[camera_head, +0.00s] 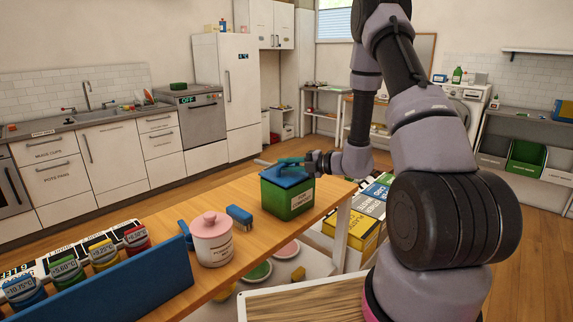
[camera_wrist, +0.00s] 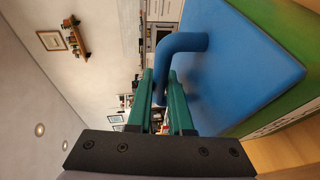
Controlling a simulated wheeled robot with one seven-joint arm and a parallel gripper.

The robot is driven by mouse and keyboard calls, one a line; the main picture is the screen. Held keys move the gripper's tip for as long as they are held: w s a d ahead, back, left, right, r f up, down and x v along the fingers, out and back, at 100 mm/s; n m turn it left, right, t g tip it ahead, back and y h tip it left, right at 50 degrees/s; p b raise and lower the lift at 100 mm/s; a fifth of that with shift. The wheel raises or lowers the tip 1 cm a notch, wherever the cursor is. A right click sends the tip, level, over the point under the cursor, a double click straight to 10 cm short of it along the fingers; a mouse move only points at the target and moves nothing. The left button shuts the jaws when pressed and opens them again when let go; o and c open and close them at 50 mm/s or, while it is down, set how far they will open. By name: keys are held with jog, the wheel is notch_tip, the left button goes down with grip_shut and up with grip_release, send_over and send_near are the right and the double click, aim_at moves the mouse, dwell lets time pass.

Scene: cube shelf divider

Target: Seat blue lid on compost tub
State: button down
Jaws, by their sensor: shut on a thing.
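The green compost tub (camera_head: 289,203) with a white label stands on the wooden table. The blue lid (camera_head: 284,178) lies across the tub's top; in the wrist view the lid (camera_wrist: 245,65) meets the green tub wall (camera_wrist: 285,92) along its edge. I cannot tell whether it is fully seated. My gripper (camera_head: 303,161), with teal fingers, is at the lid's top. In the wrist view my gripper (camera_wrist: 160,76) is shut on the lid's bent blue handle (camera_wrist: 183,43), which passes between the fingers. The tub's far side is hidden.
On the wooden table (camera_head: 262,228), a blue brush-like item (camera_head: 239,216) and a pink-lidded canister (camera_head: 212,240) stand left of the tub. A blue divider (camera_head: 120,283) runs along the front left, beside several coloured labelled containers. Labelled bins (camera_head: 357,232) stand right of the table.

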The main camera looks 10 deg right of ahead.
jog(key=shift+f, duration=0.4)
jog(key=c, duration=1.2)
grip_release()
jog(key=shift+o, duration=0.2)
jog(key=o, duration=0.6)
jog(key=shift+f, duration=0.1)
jog(key=shift+c, duration=0.2)
jog(key=shift+s, duration=0.1)
jog(key=v, duration=0.8)
